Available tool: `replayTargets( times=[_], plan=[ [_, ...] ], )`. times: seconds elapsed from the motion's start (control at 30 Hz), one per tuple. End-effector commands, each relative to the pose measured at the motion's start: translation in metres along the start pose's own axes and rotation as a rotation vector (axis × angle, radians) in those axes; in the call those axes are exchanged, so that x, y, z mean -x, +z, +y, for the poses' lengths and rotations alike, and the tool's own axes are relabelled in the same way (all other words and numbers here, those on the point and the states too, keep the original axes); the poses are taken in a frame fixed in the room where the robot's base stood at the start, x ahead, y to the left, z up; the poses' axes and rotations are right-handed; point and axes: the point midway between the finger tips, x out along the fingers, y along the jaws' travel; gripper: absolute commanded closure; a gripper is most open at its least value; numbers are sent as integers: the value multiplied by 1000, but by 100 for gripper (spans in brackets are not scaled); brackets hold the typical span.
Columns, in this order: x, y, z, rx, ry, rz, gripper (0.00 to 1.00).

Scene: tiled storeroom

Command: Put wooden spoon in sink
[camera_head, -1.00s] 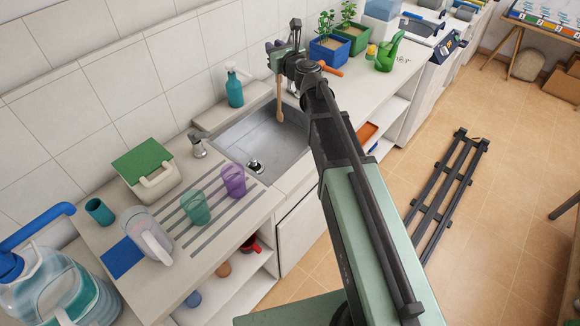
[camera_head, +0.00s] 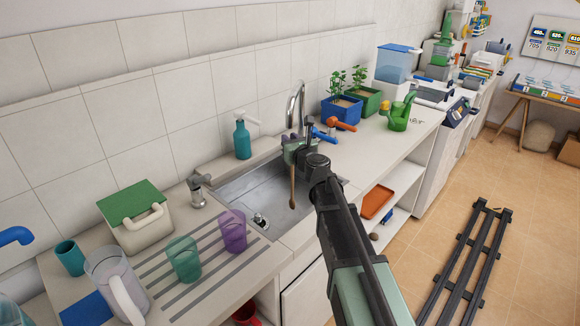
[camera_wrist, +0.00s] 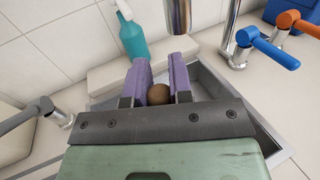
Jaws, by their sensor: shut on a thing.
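The wooden spoon (camera_head: 292,188) hangs upright from my gripper (camera_head: 297,150) in the head view, over the sink basin. In the wrist view its round brown end (camera_wrist: 159,93) sits between the two purple fingers of my gripper (camera_wrist: 161,90), which are shut on it. The steel sink (camera_head: 240,197) is a rectangular basin set in the counter. Its drain shows near the front left of the basin. The lower end of the spoon appears above the basin floor, though the exact gap is hard to tell. My arm covers part of the basin's right side.
The chrome faucet (camera_head: 297,103) with blue and orange levers (camera_wrist: 267,48) stands close behind my gripper. A teal soap bottle (camera_head: 242,139) is at the sink's back edge. Purple (camera_head: 233,230) and teal (camera_head: 184,259) cups stand on the drainboard at left. Planters (camera_head: 342,109) stand at right.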

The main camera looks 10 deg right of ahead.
Motion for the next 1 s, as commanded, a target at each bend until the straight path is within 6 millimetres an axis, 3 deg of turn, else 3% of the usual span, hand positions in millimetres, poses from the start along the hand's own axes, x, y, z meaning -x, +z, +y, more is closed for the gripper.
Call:
replayTargets(
  times=[0.23, 0.63, 0.67, 0.8, 1.0],
  plan=[
    [0, -43, 0, 0, 0, 0, 100],
    [0, -45, 0, 0, 0, 0, 100],
    [0, -43, 0, 0, 0, 0, 75],
    [0, -43, 0, 0, 0, 0, 54],
    [0, -43, 0, 0, 0, 0, 54]
  ],
)
